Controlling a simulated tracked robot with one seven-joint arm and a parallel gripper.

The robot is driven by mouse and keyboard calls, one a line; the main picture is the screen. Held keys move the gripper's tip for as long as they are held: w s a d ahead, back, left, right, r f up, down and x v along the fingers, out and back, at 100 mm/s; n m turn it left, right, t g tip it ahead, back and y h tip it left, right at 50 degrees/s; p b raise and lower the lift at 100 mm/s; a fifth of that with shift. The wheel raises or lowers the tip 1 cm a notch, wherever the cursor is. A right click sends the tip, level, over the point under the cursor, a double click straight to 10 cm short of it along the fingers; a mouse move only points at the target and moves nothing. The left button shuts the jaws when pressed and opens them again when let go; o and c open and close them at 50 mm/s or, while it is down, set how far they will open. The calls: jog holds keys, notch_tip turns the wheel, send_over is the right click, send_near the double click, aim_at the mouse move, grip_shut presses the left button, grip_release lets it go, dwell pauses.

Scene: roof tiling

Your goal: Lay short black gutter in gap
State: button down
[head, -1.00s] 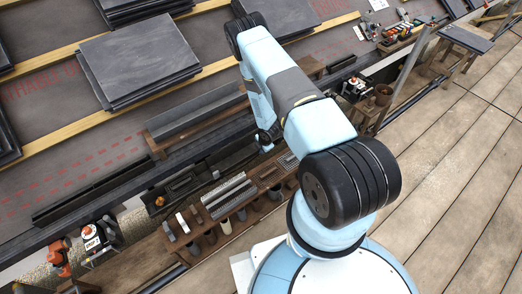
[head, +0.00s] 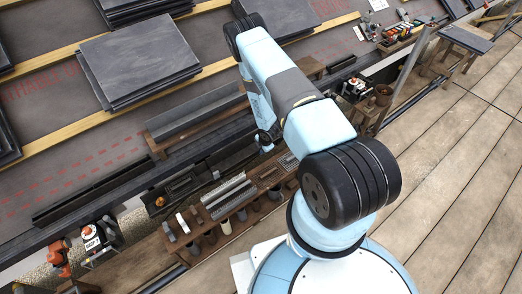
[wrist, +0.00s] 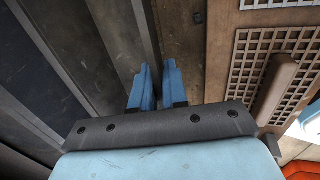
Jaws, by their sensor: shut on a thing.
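In the wrist view, the two blue fingers of my gripper (wrist: 158,86) are close together, pointing away from the camera. A long dark piece, which looks like the short black gutter (wrist: 132,35), runs up from the fingers on their left side. The fingers are shut on its edge, though the exact contact is hard to see. In the head view my arm hides the fingertips. Black guttering (head: 85,193) runs along the roof edge at the left, and another black stretch (head: 341,65) shows at the right. The gap between them is partly hidden by my arm.
A brown board with grid panels (wrist: 275,65) lies right of the fingers. In the head view, a wooden bench (head: 205,218) with metal strips stands below the eave. A long grey trough (head: 195,114) rests on a wooden rack, and stacked slates (head: 140,58) lie on the roof.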

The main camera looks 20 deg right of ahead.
jog(key=c, duration=0.7)
grip_release()
jog(key=shift+o, duration=0.2)
jog(key=shift+r, duration=0.1)
jog(key=shift+r, duration=4.45)
